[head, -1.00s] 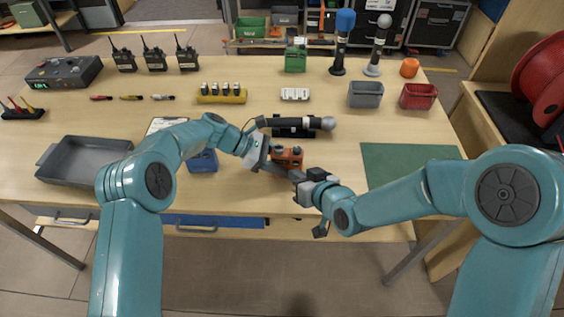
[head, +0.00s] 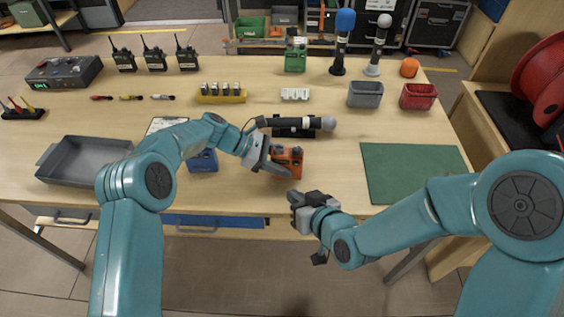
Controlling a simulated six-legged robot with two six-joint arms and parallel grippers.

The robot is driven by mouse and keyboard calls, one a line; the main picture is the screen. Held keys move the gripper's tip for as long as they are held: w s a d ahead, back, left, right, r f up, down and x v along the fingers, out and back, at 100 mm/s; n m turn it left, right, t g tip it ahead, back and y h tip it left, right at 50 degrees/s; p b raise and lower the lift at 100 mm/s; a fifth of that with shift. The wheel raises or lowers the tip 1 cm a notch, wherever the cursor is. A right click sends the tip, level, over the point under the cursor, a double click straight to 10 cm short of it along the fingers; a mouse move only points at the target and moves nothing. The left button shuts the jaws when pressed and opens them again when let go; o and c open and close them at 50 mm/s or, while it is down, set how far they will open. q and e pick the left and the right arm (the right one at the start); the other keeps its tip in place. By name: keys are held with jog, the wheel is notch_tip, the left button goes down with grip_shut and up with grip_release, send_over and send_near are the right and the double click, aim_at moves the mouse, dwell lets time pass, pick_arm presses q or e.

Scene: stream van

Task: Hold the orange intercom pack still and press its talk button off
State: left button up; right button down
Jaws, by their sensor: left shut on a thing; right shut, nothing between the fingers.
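The orange intercom pack (head: 290,160) stands near the front middle of the table, in front of the black microphone's stand. My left gripper (head: 279,168) is shut on the pack from its left side, and the fingers hide part of its front. My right gripper (head: 293,198) is shut and empty, at the table's front edge, below the pack in the picture and apart from it. The pack's talk button is too small to make out.
A microphone (head: 300,122) lies on a black stand just behind the pack. A blue pack (head: 203,161) and a grey tray (head: 85,160) are to the left. A green mat (head: 412,172) lies to the right. Table between pack and mat is clear.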

pick_arm(q)
jog(key=o, duration=1.2)
